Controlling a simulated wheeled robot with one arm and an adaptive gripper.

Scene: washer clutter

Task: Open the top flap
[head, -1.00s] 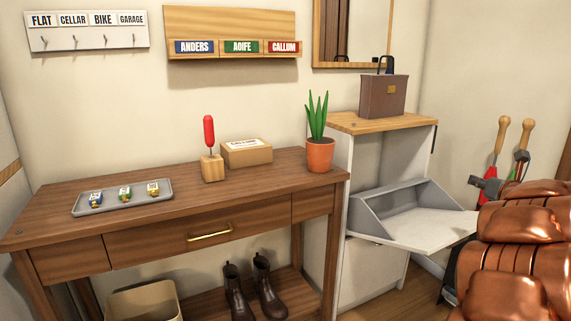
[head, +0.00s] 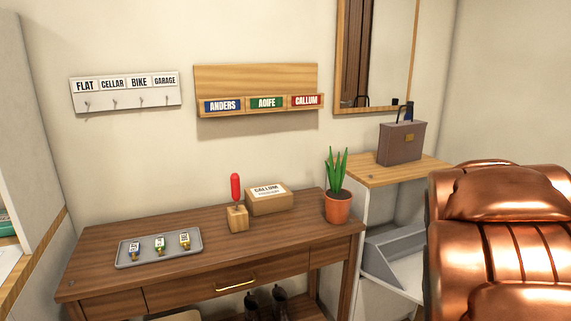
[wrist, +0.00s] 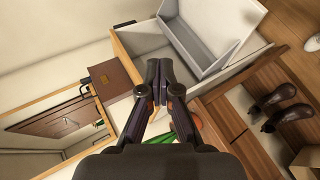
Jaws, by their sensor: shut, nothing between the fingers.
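The white cabinet (head: 360,213) with a wooden top stands right of the wooden table. Its top flap (head: 388,297) is tilted out and down, and its grey inner compartment (head: 393,250) shows. My copper arm hides the flap's right part in the head view. In the wrist view the open flap (wrist: 252,16) and its grey tray lie at the top. My gripper (wrist: 158,66) is shut and empty, apart from the flap in that picture. The head view does not show my gripper.
A brown briefcase (head: 401,143) stands on the cabinet top. A potted plant (head: 337,207), a cardboard box (head: 268,200), a red-handled tool (head: 236,188) and a grey tray (head: 160,248) with key tags are on the table. Boots (wrist: 286,116) are below.

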